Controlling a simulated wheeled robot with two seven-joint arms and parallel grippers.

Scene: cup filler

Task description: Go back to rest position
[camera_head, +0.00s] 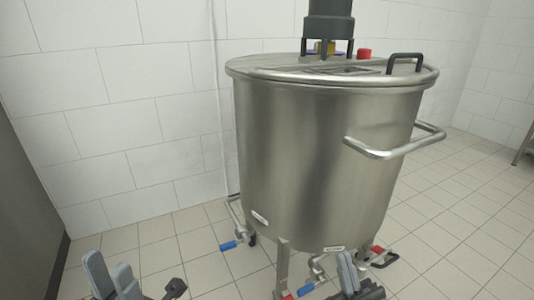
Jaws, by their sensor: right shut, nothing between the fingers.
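My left gripper (109,266) is at the bottom left edge, with its two grey fingers pointing up and a gap between their tips. It is open, and nothing shows between the fingers. My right gripper (347,262) is at the bottom, right of centre, in front of the tank's lower edge. Its fingers are together and it holds nothing. The lower parts of both grippers are cut off by the picture's edge.
A large steel tank (325,170) on legs stands ahead, with a side rail (385,153) and a lid handle (406,59). Low valves with a blue handle (229,246) and a red handle (378,250) stick out below. Tiled floor (470,235) is clear at right.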

